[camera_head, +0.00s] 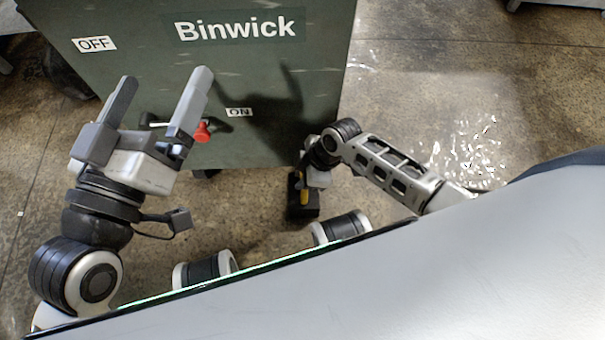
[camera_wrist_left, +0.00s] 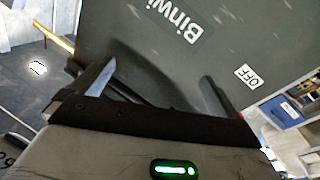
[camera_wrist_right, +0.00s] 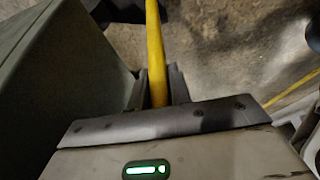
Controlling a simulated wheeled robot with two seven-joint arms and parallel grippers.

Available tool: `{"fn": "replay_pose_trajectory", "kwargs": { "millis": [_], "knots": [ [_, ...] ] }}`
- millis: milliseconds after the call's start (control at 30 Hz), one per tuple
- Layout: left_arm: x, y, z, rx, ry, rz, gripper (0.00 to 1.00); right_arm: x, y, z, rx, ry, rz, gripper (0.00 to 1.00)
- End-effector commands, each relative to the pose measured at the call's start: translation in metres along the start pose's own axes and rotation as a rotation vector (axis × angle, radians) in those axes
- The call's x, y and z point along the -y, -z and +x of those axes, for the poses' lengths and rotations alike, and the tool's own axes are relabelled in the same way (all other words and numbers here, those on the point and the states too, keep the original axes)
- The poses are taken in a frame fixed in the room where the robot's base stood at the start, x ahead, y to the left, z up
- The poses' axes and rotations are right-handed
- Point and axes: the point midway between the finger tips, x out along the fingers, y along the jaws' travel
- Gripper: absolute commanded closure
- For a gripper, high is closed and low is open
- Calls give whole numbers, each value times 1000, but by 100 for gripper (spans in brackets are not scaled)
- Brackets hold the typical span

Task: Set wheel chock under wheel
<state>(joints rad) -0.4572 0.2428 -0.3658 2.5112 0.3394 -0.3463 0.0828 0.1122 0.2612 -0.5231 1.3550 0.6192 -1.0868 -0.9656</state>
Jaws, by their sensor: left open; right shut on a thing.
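The wheel chock (camera_head: 299,207) is a black block with a yellow handle, low beside the compactor's front right corner. My right gripper (camera_head: 314,178) is shut on the yellow handle (camera_wrist_right: 155,45); in the right wrist view the black block (camera_wrist_right: 115,10) is partly cut off. Whether the chock touches the floor I cannot tell. The green compactor (camera_head: 330,60), marked Binwick, has a dark wheel (camera_head: 66,72) at its left and a small dark caster (camera_head: 206,173) under its front edge, mostly hidden. My left gripper (camera_head: 160,90) is open and empty in front of the panel.
A lever with a red knob (camera_head: 202,131) stands on the panel between the OFF label (camera_head: 94,44) and the ON label (camera_head: 239,112), close to my left gripper. Concrete floor (camera_head: 420,90) is clear to the right of the compactor.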

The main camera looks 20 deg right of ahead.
Motion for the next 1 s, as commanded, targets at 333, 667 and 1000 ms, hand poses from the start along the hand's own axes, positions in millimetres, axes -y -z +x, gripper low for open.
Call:
{"fn": "replay_pose_trajectory", "kwargs": {
  "millis": [333, 667, 1000],
  "knots": [
    [0, 3, 1, -16, -4, 15, 0, 0, -1, 2, 1, 0, 0, 58],
    [-2, -16, -9, 117, 35, -114, 0, -1, 1, -26, 3, -2, -2, 58],
    [3, -31, -18, 264, 107, -44, 0, 0, 1, -97, 2, -1, -2, 58]
  ]
}}
